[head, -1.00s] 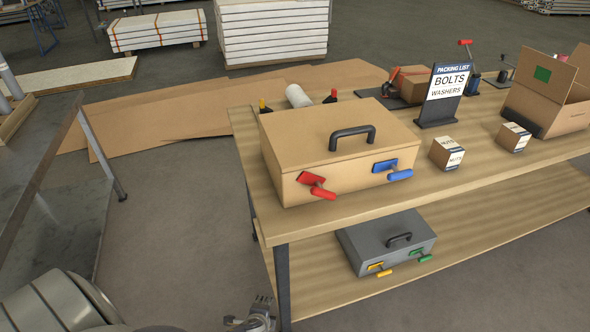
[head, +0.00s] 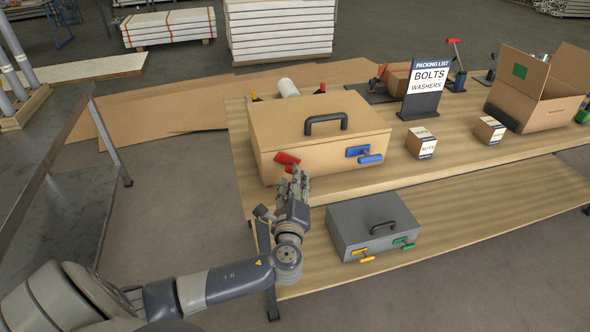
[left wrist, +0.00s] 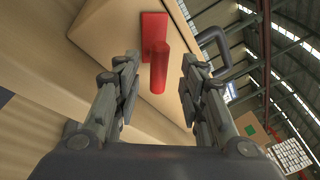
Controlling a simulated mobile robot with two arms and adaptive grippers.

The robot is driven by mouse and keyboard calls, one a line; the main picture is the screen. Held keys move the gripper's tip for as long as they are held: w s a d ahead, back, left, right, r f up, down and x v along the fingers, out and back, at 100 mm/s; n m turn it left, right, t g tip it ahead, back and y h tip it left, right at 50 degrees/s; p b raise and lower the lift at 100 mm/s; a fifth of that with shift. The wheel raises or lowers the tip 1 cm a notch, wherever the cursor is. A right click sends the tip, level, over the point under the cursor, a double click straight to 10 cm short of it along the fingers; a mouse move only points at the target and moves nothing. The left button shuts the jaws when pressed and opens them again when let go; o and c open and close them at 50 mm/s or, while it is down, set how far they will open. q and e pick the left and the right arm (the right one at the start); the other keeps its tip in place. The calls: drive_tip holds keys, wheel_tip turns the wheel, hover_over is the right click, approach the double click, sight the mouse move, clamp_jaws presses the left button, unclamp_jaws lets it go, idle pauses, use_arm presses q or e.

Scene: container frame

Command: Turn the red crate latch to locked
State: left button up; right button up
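The tan crate (head: 318,148) stands on the wooden bench with a black handle on its lid. Its red latch (head: 287,158) is on the left of the front face, partly hidden behind my gripper in the head view. My left gripper (head: 297,180) is raised in front of it. In the left wrist view the red latch (left wrist: 157,62) hangs between the two open fingers (left wrist: 157,88), with gaps on both sides and no contact seen. The blue latch (head: 364,155) is on the right of the same face. My right gripper is not in view.
A grey case (head: 374,224) with yellow and green latches lies on the lower shelf (head: 450,222) below. Small cartons (head: 421,143), a packing list sign (head: 428,82) and an open cardboard box (head: 537,92) stand to the right on the bench.

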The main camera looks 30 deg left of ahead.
use_arm(q)
drive_tip(key=x, duration=0.5)
drive_tip(key=shift+f, duration=0.1)
drive_tip(key=shift+s, duration=0.1)
clamp_jaws()
